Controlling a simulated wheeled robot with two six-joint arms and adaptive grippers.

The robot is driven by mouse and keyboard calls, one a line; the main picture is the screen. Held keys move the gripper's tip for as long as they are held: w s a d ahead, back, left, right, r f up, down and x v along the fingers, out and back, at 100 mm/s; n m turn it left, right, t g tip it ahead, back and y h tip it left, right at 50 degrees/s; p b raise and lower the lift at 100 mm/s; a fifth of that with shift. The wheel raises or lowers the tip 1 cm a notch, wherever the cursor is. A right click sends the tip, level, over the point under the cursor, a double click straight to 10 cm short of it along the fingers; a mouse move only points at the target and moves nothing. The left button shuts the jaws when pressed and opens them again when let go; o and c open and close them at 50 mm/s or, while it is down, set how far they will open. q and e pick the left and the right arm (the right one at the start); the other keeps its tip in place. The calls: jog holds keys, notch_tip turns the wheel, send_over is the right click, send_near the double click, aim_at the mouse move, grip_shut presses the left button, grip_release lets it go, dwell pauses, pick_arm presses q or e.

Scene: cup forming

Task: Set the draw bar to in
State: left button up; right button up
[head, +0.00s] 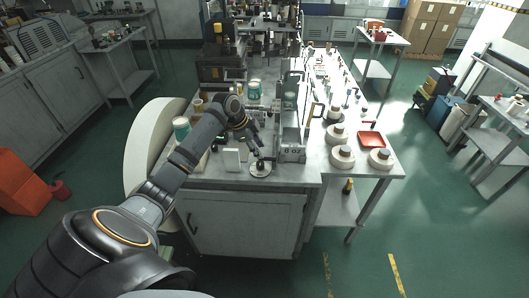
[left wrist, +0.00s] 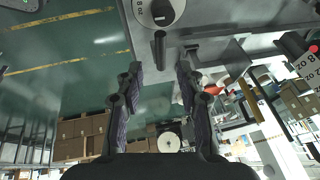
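My left gripper (head: 257,151) reaches down over the front edge of the bench, just above a round white dial base (head: 260,169). In the left wrist view its two fingers (left wrist: 159,74) are spread apart with nothing between the pads. A short dark bar (left wrist: 159,48) sticks out beyond the fingertips, roughly centred between them and apart from both. It stands by the white dial with dark marks (left wrist: 158,12). I take this bar for the draw bar, but its setting cannot be read. My right gripper is in neither view.
A clear-sided machine (head: 292,150) marked "8 OZ" stands right of the gripper. A white block (head: 232,160) stands to its left. Several white round containers (head: 342,156) and a red tray (head: 371,140) are on the bench's right side. The floor in front is clear.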

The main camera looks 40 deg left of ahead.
pick_arm(q)
jog(key=p+x, duration=0.1)
jog(key=x, duration=0.4)
jog(key=shift+a, duration=0.1)
jog(key=shift+f, duration=0.1)
grip_shut()
